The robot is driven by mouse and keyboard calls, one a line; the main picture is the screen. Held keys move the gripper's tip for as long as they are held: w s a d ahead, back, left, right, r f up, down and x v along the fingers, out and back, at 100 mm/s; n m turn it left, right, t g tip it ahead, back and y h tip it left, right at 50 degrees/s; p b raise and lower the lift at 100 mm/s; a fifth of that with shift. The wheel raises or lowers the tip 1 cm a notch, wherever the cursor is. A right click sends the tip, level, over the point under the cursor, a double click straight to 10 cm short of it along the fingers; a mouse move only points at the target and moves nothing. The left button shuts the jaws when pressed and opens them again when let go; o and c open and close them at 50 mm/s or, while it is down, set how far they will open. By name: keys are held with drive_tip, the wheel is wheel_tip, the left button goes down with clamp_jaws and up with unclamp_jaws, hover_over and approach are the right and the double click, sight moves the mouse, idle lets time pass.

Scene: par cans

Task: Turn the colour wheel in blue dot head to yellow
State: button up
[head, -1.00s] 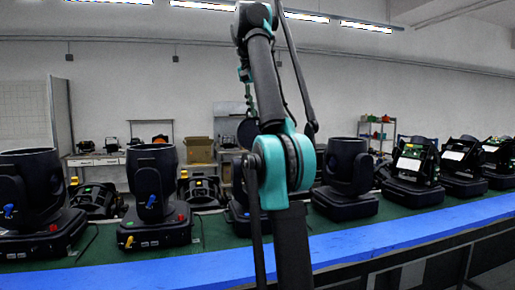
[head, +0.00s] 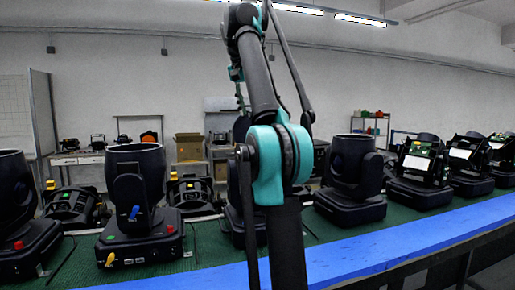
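Several dark moving-head lights stand in a row on the green bench top. One head (head: 137,178) at left has a blue lever (head: 134,212) on its front, with small green, red and yellow parts on its base. A head at the far left edge (head: 14,205) is partly cut off. Another head, behind my arm, is mostly hidden. A head (head: 352,170) stands right of my arm. I cannot make out a blue dot for certain, nor any wheel colour. My gripper (head: 241,104) hangs small and far off beside my upper arm, above the hidden head; its fingers are unclear.
A blue strip (head: 400,238) runs along the bench's front edge. Opened units with exposed boards (head: 418,160) stand at right. More units, a cardboard box (head: 189,147) and shelves (head: 370,128) are behind. The green surface between the heads is partly clear.

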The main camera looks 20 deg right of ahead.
drive_tip(key=x, duration=1.6)
drive_tip(key=shift+s, duration=0.15)
drive_tip(key=shift+c, duration=0.5)
clamp_jaws()
